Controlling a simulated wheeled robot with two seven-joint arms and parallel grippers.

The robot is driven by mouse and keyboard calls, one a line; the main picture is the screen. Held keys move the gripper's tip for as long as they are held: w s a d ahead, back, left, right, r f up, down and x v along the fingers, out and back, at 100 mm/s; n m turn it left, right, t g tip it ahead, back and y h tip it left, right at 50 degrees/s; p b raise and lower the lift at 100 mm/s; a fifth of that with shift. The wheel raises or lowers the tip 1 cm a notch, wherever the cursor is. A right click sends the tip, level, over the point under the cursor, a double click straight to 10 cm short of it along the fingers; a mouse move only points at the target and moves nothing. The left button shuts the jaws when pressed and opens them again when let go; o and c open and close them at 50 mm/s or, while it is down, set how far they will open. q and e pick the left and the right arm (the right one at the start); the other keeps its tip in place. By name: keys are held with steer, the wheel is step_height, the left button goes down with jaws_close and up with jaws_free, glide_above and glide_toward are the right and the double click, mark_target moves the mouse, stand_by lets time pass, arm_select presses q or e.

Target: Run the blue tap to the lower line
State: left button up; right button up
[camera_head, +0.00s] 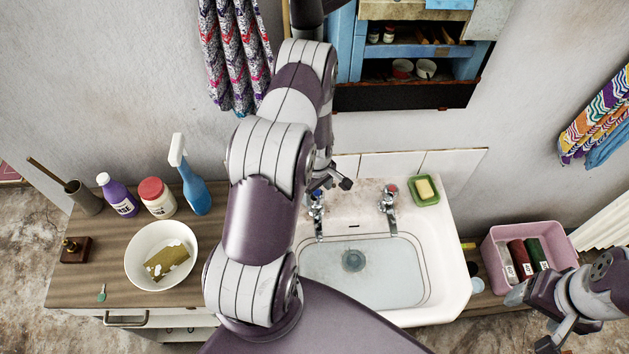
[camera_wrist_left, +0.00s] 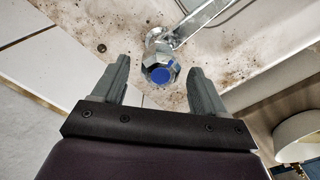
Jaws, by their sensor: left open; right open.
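The blue tap (camera_head: 316,208) stands at the left of the back ledge of the white basin (camera_head: 452,262). Its faceted metal knob with a blue cap (camera_wrist_left: 160,74) shows in the left wrist view. My left gripper (camera_head: 335,183) is open, above and beside this tap. In the left wrist view its fingertips (camera_wrist_left: 158,64) lie on either side of the knob, with gaps showing. Dark lines run around the basin's inside wall. The drain (camera_head: 353,260) is visible; I cannot tell a water level. My right gripper (camera_head: 553,342) is open at the lower right, away from the basin.
The red tap (camera_head: 389,196) and a green soap dish (camera_head: 424,191) are on the ledge to the right. A pink bin (camera_head: 492,262) stands right of the basin. Left, a wooden counter (camera_head: 85,282) holds a white bowl (camera_head: 133,262) and bottles. A blue cabinet (camera_head: 345,60) hangs behind.

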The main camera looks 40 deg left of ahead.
mark_target(316, 192)
arm_select(q)
step_height(316, 192, up, 12)
steer(key=b, duration=0.3)
stand_by(4.1)
